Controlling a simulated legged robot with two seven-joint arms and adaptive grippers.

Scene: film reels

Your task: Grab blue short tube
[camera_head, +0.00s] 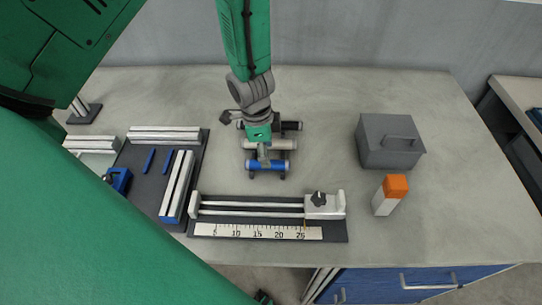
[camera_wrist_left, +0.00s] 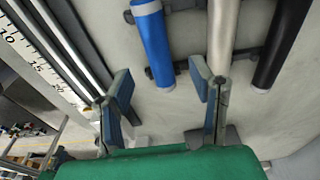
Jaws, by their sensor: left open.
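The blue short tube (camera_head: 280,166) lies crosswise on a dark rack, nearest the table's front in a row with a silver tube (camera_head: 285,145) and a black tube (camera_head: 291,126). My left gripper (camera_head: 262,152) is above the rack, fingers pointing down, partly covering the tubes. In the left wrist view the gripper (camera_wrist_left: 160,85) is open and empty. The blue tube (camera_wrist_left: 152,45) shows beyond the fingertips, in line with the gap between them. The silver tube (camera_wrist_left: 223,35) lines up with the right finger; the black tube (camera_wrist_left: 283,40) is further right.
A ruler fixture (camera_head: 270,212) with rails and a sliding block lies in front of the rack. A dark tray (camera_head: 140,187) with rails and blue parts is at left. A grey box (camera_head: 390,155) and an orange-topped white block (camera_head: 385,204) stand at right.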

